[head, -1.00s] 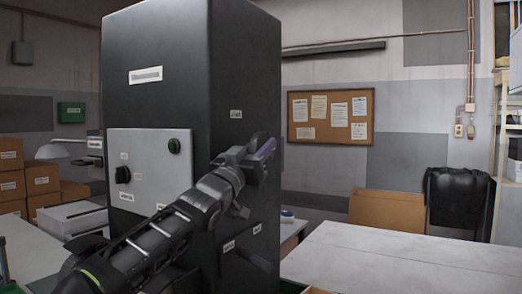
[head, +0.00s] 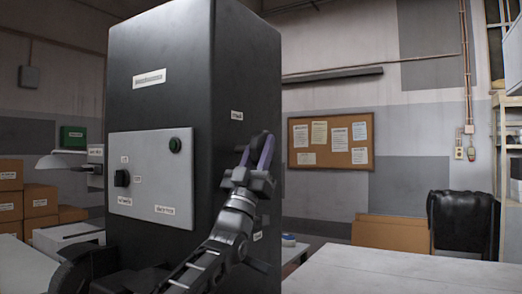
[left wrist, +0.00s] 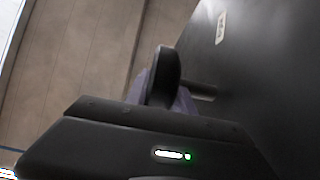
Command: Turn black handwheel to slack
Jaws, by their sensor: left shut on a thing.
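The black machine cabinet (head: 160,60) stands at the left centre in the head view. The black handwheel (left wrist: 165,75) shows edge-on in the left wrist view, on a short shaft (left wrist: 202,89) from the cabinet's side wall. My left gripper (head: 258,155) is at the cabinet's right side, its purple-grey fingers pointing up and shut on the handwheel. In the left wrist view the fingers (left wrist: 165,95) lie on either side of its rim. In the head view the fingers hide much of the wheel. My right gripper is not in view.
A grey panel (head: 150,195) with a black knob (head: 122,178) and green button (head: 175,145) is on the cabinet front. A white table (head: 400,272) lies at the right. Cardboard boxes (head: 40,200) are stacked at the left.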

